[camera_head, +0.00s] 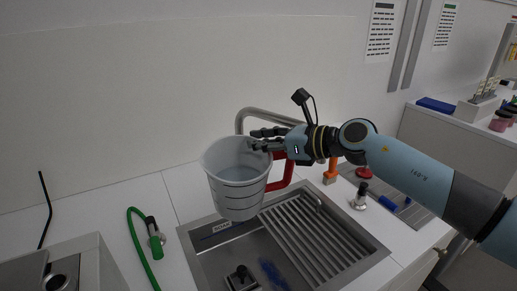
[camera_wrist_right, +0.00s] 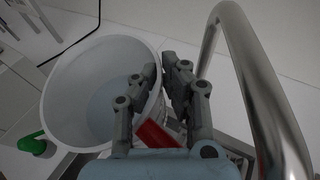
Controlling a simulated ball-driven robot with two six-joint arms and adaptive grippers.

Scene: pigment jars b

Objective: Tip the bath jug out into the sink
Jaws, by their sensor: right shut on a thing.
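The bath jug (camera_head: 235,188) is a pale grey-white bucket with dark marking lines and a red handle (camera_head: 282,172). It is held in the air over the left part of the steel sink (camera_head: 190,240), mouth up and slightly tilted. Pale bluish liquid appears inside it in the right wrist view (camera_wrist_right: 62,85). My right gripper (camera_head: 254,140) is shut on the jug at its right side by the handle; in the wrist view its fingers (camera_wrist_right: 162,72) overlap the rim. The exact contact is partly hidden. My left gripper is not in view.
A curved steel tap (camera_head: 262,111) rises close behind the jug and gripper; its pipe (camera_wrist_right: 255,85) is near in the wrist view. A green hose (camera_head: 135,235) lies left of the sink. A ribbed drainer (camera_head: 312,235) is at the right. Something blue lies in the basin.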

